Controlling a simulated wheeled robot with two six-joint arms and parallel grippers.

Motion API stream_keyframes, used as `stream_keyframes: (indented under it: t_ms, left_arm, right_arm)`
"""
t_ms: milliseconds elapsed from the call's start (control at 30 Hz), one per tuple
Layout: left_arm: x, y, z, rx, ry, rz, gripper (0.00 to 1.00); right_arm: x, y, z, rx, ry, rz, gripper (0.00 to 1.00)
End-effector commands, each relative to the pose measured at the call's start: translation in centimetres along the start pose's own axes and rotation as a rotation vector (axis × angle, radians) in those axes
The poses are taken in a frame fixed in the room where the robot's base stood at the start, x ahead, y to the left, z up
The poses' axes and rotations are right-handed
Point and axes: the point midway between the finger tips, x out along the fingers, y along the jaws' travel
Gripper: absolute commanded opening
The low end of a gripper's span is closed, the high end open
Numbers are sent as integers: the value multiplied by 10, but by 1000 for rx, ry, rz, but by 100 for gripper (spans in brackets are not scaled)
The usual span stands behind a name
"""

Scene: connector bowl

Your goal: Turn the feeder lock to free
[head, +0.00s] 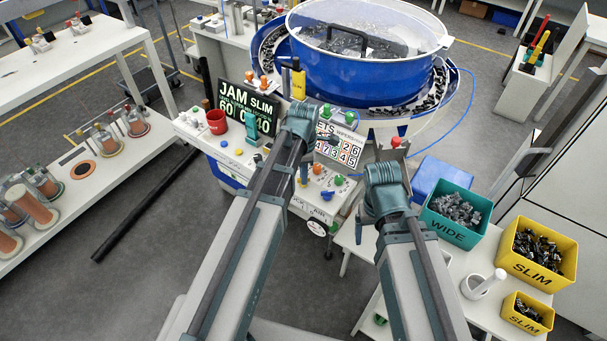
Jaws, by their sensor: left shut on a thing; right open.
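My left arm reaches to the feeder's control panel (225,160). Its gripper (304,168) is near the panel's right part, largely hidden by my own wrist. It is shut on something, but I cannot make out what. The feeder lock is not clearly seen. A partly covered label ending in "CK" is low on the panel front, beside a "DRAIN" label and a round white dial (317,228). My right gripper (358,228) is open, just right of the panel, and partly hidden by its wrist. The blue feeder bowl (365,75) stands behind under a clear lid.
A teal WIDE bin (440,228) and yellow SLIM bins (535,270) stand on the right table. A blue hose loops beside the bowl. Open floor is at left.

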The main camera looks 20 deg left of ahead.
Motion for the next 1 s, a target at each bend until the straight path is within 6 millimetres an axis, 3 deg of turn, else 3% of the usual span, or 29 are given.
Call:
stream_keyframes:
  t_ms: [500,533,700,1000]
  left_arm:
    - [0,0,0,-16,0,0,0]
    - [0,0,0,-16,0,0,16]
    - [0,0,0,-15,0,0,42]
    - [-1,0,0,-15,0,0,42]
  right_arm:
    - [0,0,0,0,0,0,83]
    - [0,0,0,0,0,0,83]
    - [0,0,0,0,0,0,83]
    - [-1,0,0,0,0,0,83]
